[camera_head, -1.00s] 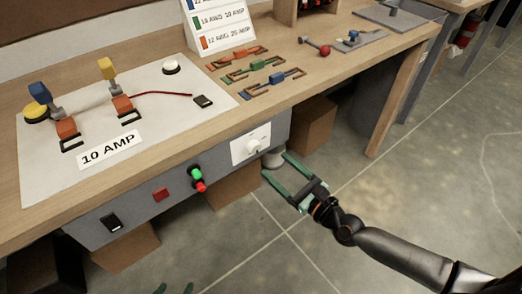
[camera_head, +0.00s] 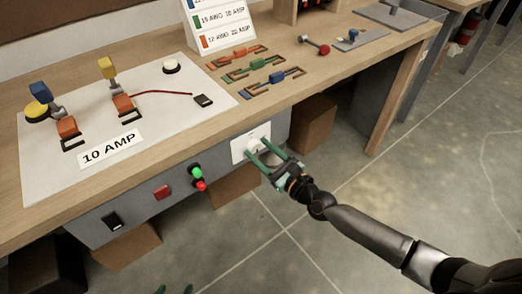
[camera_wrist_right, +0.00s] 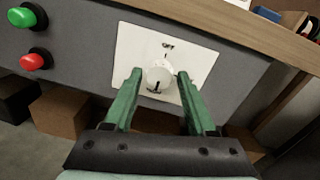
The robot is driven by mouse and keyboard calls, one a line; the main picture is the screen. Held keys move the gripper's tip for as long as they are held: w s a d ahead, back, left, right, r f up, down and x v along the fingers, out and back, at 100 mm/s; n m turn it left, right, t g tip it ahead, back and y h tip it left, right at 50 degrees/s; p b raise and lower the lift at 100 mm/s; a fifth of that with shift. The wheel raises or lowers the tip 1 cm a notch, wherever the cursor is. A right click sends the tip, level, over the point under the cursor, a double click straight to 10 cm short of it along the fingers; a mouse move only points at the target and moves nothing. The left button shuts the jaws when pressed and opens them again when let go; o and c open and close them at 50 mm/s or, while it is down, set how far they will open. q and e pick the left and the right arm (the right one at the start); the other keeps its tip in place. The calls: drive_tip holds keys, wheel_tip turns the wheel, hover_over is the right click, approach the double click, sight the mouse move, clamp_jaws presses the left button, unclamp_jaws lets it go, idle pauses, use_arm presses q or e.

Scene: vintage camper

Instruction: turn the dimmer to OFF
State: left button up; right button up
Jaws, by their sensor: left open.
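The dimmer is a white plate (camera_wrist_right: 190,58) with a round white knob (camera_wrist_right: 159,75), on the grey front panel under the bench top. "OFF" is printed above the knob, and a dark mark on the knob's lower part points down, away from it. In the head view the plate (camera_head: 239,149) is partly covered by my right gripper (camera_head: 257,148). In the right wrist view the right gripper (camera_wrist_right: 159,76) is open, one finger on each side of the knob, with gaps showing. My left gripper (camera_head: 173,289) shows only as green fingertips at the bottom edge, open and empty.
The bench top (camera_head: 215,115) overhangs the panel. Open floor lies in front.

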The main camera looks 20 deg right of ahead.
drive_tip(key=shift+c, duration=1.4)
clamp_jaws()
